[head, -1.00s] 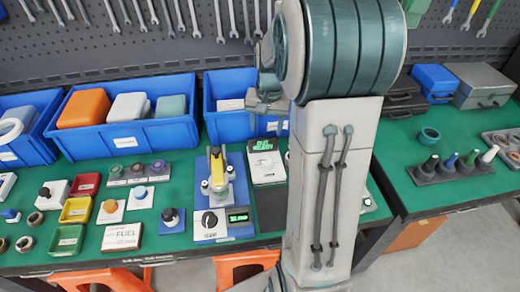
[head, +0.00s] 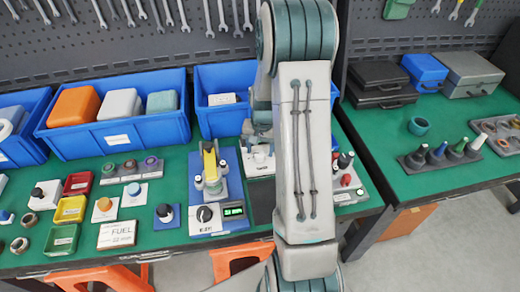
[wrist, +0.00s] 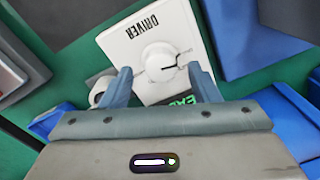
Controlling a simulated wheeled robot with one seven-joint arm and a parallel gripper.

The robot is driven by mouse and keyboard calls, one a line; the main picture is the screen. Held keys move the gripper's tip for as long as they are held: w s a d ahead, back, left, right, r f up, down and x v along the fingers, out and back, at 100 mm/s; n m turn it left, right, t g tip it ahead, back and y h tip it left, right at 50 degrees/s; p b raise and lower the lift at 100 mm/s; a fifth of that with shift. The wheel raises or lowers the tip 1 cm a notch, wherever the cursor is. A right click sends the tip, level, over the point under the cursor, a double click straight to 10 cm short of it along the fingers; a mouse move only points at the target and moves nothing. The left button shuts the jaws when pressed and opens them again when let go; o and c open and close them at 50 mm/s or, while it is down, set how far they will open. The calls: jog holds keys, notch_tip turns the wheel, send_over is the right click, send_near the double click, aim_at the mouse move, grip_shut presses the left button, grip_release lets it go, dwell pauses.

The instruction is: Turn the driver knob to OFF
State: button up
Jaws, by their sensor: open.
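The driver box is a white block (wrist: 128,50) with the word DRIVER and a round white knob (wrist: 161,63) on its face. The knob's dark pointer line points right in the wrist view; the small mark beside it is too small to read. A partly hidden green display (wrist: 181,100) shows near the box's lower edge. My gripper (wrist: 160,71) is open, its two grey-blue fingers apart on either side of the knob in the picture. I cannot tell whether they touch it. In the head view the box (head: 261,166) is partly hidden by my arm and gripper.
Left of the box stands a blue test rig (head: 234,189) with a yellow clamp, black knob and green display. A blue bin (head: 226,117) stands behind. A board with several dark-capped controls (head: 345,187) lies to the right. A dark pad (head: 261,202) lies in front.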

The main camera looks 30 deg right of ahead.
jog(key=shift+f, duration=0.6)
jog(key=c, duration=1)
jog(key=shift+o, duration=0.2)
jog(key=shift+a+m, duration=0.1)
jog(key=shift+m, duration=0.2)
jog(key=m+b, duration=0.1)
jog(key=m, duration=0.1)
jog(key=shift+m, duration=0.3)
jog(key=shift+m+b, duration=0.45)
jog(key=shift+m, duration=1.85)
